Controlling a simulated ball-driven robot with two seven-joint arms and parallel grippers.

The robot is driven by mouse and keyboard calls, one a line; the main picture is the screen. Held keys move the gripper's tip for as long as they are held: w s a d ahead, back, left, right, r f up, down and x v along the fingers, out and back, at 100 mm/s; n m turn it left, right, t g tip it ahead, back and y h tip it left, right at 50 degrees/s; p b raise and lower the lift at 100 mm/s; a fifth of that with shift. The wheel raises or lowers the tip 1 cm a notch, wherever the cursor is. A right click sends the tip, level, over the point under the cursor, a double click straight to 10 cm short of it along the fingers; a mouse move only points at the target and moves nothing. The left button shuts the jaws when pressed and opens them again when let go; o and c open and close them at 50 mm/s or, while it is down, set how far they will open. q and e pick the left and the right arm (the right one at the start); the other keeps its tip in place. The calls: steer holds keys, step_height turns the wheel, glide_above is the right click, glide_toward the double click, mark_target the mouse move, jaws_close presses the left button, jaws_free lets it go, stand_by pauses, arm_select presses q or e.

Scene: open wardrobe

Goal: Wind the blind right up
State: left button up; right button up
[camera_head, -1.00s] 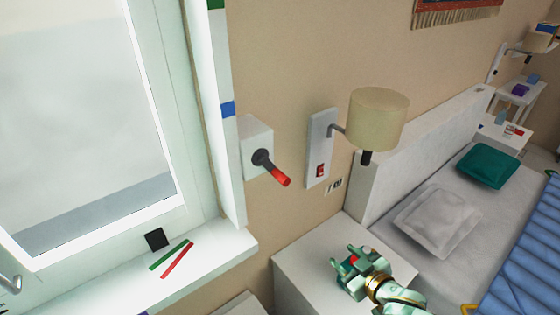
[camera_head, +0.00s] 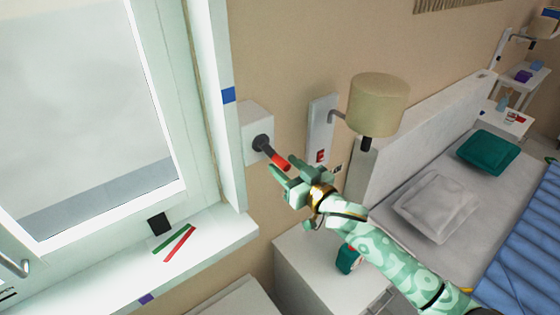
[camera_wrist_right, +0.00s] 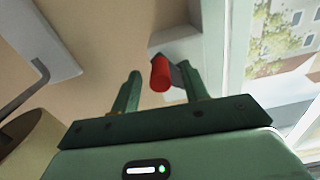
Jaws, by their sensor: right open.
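The crank's red handle (camera_head: 281,160) sticks out from a dark hub (camera_head: 262,143) on a white wall box (camera_head: 256,122), right of the window. It points down and to the right. My right gripper (camera_head: 281,171) is open beside the handle's tip. In the right wrist view the red handle (camera_wrist_right: 160,73) shows between and beyond the two fingertips; I cannot tell if they touch it. A pale sheet-like area (camera_head: 75,90) fills most of the window, with a darker band (camera_head: 100,195) below; I cannot tell for sure that it is the blind. My left gripper is not in view.
A wall lamp (camera_head: 378,105) with a plate and red switch stands close right of the crank. A nightstand (camera_head: 300,262) with a teal object (camera_head: 348,259) lies below my arm. Green and red strips lie on the sill (camera_head: 215,240). A blue mark (camera_head: 228,95) is on the window frame.

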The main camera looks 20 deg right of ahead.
mark_target(276, 155)
steer(key=shift+x, duration=1.4)
steer(key=c, duration=0.8)
steer(key=shift+w+d+r, duration=0.1)
steer(key=shift+r, duration=0.2)
